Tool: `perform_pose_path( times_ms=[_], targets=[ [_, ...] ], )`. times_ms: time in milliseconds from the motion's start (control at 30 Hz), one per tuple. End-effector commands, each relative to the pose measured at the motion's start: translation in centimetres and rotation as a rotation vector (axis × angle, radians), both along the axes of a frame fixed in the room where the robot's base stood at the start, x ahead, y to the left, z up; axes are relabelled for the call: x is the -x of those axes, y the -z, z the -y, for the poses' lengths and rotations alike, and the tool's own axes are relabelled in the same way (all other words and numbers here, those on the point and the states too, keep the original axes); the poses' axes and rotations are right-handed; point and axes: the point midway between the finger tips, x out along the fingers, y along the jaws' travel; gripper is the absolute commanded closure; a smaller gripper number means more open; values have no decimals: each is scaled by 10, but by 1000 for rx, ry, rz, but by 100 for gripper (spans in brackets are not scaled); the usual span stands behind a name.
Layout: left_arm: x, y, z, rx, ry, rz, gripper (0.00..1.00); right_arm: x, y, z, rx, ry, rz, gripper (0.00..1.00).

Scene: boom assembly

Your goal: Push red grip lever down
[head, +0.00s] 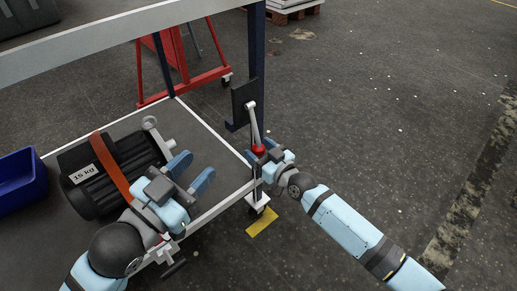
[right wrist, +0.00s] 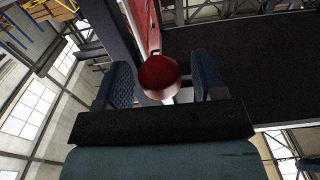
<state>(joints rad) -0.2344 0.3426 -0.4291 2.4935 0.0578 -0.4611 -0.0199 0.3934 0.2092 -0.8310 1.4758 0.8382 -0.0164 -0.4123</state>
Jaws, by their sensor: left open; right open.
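The red grip (head: 258,149) sits at the end of a grey lever (head: 254,125), which runs from a pivot on a dark plate (head: 243,98) on the blue post. In the head view it lies lower in the picture than its pivot. My right gripper (head: 263,149) is open at the red grip. In the right wrist view the round red grip (right wrist: 158,77) is between the two blue fingers of the right gripper (right wrist: 161,82); contact cannot be told. My left gripper (head: 191,170) is open over the bench, beside the black cylinder.
A black ribbed cylinder (head: 118,172) with an orange strap and a 15 kg label lies on the grey bench (head: 220,150). A blue bin (head: 20,182) stands at the left. A red stand (head: 185,78) is behind. The floor at right is clear.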

Motion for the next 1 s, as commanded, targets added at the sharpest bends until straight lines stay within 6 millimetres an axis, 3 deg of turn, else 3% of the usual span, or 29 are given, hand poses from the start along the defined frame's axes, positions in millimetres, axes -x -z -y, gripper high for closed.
perform_pose_path(
  times_ms=[200,600,1000],
  targets=[
    [2,-11,3,41,7,-63,57,27,-3,28,4,0,0,37],
    [20,2,13,154,13,-264,57,85,0,84,3,-1,0,37],
    [22,11,15,176,9,-314,57,95,2,94,-1,0,1,37]
  ],
)
